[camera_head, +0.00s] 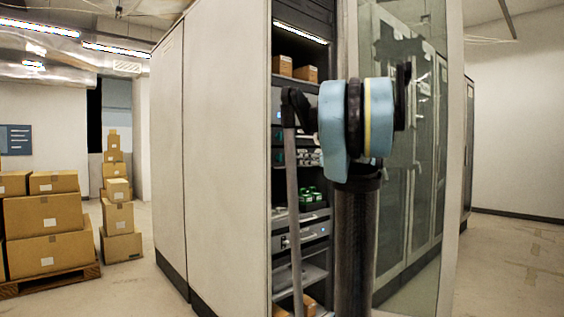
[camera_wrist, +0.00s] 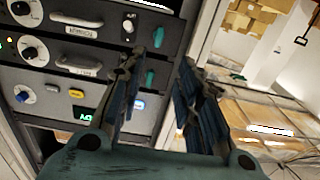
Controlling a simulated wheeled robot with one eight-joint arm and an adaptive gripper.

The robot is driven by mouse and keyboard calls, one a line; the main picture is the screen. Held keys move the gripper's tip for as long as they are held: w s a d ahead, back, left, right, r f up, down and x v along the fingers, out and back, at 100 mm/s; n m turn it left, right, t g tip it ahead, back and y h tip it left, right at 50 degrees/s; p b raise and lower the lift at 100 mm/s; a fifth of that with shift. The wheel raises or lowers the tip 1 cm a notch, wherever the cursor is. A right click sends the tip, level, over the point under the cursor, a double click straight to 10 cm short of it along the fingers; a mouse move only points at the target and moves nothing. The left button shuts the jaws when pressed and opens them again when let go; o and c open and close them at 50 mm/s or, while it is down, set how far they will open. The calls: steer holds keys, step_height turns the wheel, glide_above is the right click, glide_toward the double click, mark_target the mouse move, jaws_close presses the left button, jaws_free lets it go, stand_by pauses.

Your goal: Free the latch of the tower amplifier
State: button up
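In the wrist view, stacked dark amplifier units fill the upper left.
The head view shows an open rack cabinet (camera_head: 310,222) with shelved equipment behind my arm. A glass door (camera_head: 425,250) stands to the right. Stacked cartons (camera_head: 45,215) stand on a pallet at left. The floor at right (camera_head: 510,250) is clear.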

mark_target(281, 157)
steer(key=x, duration=1.7)
steer(key=shift+w, duration=0.2)
jaws_close()
